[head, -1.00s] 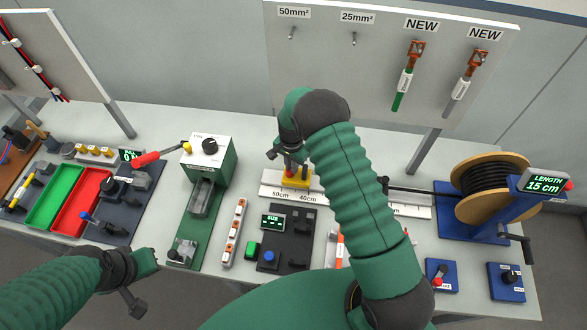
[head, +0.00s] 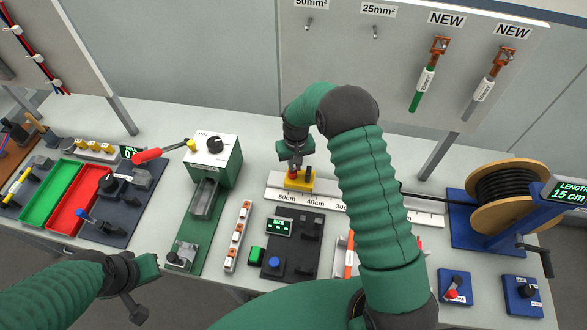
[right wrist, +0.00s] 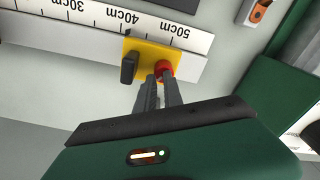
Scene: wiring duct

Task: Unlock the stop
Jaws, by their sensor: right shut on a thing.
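The stop is a yellow block (head: 299,184) on the white ruler rail, with a red knob (right wrist: 165,70) and a black lever (right wrist: 129,67) on it. In the right wrist view the block sits between the 40cm and 50cm labels. My right gripper (head: 296,163) points down at the stop; in the right wrist view its narrow fingers (right wrist: 158,82) are closed at the red knob, beside the black lever. The fingertips partly hide the knob. My left gripper (head: 148,268) hangs at the lower left, away from the stop; its jaws cannot be made out.
The ruler rail (head: 272,189) runs right, towards a cable reel (head: 503,195) on a blue stand. A green press (head: 212,165) stands left of the stop. A dark device with a size display (head: 280,227) lies in front. My right arm hides part of the rail.

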